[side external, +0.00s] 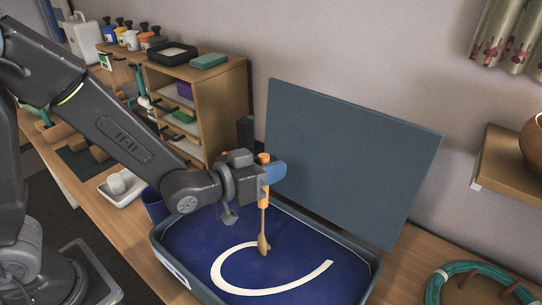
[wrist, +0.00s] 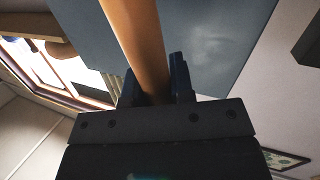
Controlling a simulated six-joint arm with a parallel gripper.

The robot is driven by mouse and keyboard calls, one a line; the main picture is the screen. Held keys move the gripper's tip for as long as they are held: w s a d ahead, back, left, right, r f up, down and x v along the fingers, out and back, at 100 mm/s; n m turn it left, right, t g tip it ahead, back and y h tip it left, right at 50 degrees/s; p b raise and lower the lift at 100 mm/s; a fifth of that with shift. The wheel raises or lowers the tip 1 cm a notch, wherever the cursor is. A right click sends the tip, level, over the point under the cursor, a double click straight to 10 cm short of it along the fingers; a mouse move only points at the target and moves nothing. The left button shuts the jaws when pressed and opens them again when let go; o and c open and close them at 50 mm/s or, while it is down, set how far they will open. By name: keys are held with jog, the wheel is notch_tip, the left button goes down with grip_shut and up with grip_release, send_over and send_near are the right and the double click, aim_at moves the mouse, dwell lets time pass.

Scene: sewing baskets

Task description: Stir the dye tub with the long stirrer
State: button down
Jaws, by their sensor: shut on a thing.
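The dye tub (side external: 160,249) is a wide, low, grey tub on the table, filled with dark blue. A pale curved band (side external: 216,275) shows on the blue, like an open loop. My gripper (side external: 265,172) is above the tub, shut on the long stirrer (side external: 263,217). The stirrer is orange at the top and wooden below, and hangs nearly upright. Its paddle end is at the blue surface near the top of the curve; I cannot tell how deep it reaches. In the wrist view the stirrer (wrist: 137,40) passes between the fingers (wrist: 157,82).
A grey upright panel (side external: 350,155) stands right behind the tub. A dark blue cup (side external: 154,205) and a white tray (side external: 121,187) are to its left. A wooden shelf unit (side external: 225,105) stands behind left.

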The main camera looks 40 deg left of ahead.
notch_tip(320, 180, down, 7)
jog(key=s, duration=0.1)
jog(key=shift+s+d, duration=0.15)
jog(key=shift+d, duration=0.2)
dwell(0.3)
jog(key=shift+s+r, duration=0.1)
dwell(0.4)
